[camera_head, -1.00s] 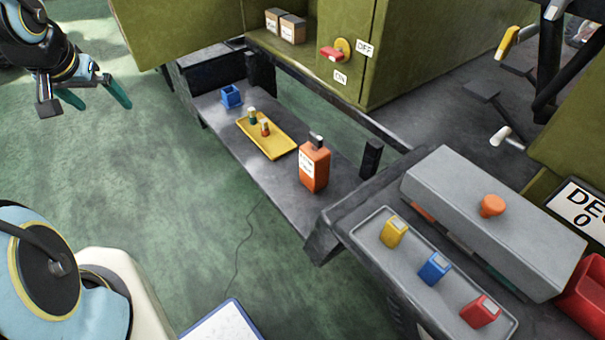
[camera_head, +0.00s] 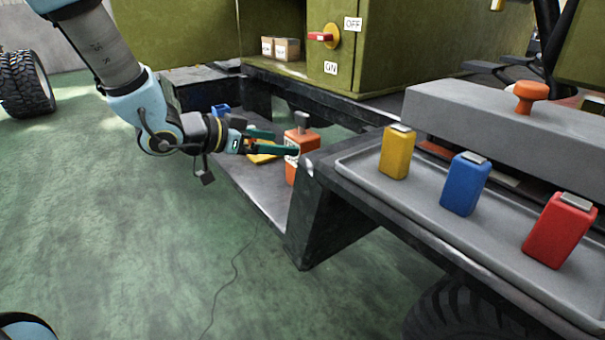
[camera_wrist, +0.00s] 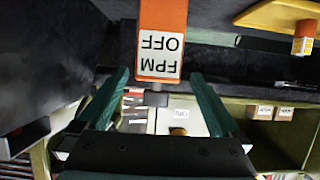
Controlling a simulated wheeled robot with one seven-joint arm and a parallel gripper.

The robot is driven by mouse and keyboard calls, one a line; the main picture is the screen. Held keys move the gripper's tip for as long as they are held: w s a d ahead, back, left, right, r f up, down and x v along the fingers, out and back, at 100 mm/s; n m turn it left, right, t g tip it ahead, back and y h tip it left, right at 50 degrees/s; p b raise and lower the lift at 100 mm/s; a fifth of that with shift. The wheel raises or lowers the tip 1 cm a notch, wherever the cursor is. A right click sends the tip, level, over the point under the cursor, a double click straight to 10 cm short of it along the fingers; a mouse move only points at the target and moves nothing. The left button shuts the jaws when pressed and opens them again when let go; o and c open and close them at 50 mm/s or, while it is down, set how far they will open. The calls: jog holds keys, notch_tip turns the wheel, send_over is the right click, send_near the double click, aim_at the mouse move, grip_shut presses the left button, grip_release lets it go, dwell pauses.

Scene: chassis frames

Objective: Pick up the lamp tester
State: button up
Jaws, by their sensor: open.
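An orange upright block (camera_head: 294,171) with a grey tab on top and a white label stands on the low dark shelf. In the wrist view the orange block (camera_wrist: 162,18) appears upside down, its label reading "FPM OFF"; no label reads lamp tester. My gripper (camera_head: 284,143) is beside the block at its upper part, its fingers pointing right. In the wrist view my gripper (camera_wrist: 160,73) has its two green fingers spread wide, with the block's label and tab between them. I cannot tell whether they touch it.
A yellow tray (camera_wrist: 262,16) with a small part (camera_wrist: 303,40) lies beside the block. A blue holder (camera_head: 220,110) is behind my gripper. At right, a grey tray (camera_head: 410,203) holds yellow (camera_head: 397,153), blue (camera_head: 465,184) and red (camera_head: 558,230) blocks.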

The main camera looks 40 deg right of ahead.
aim_at(292, 145)
jog(key=b+x, duration=0.1)
jog(key=x, duration=0.3)
jog(key=shift+s+d+f, duration=0.1)
jog(key=shift+d+f, duration=0.05)
jog(key=shift+d, duration=0.2)
jog(key=x, duration=0.2)
jog(key=b+x, duration=0.1)
jog(key=x, duration=0.2)
jog(key=shift+d+b, duration=0.35)
jog(key=shift+d, duration=0.1)
jog(key=c, duration=1.5)
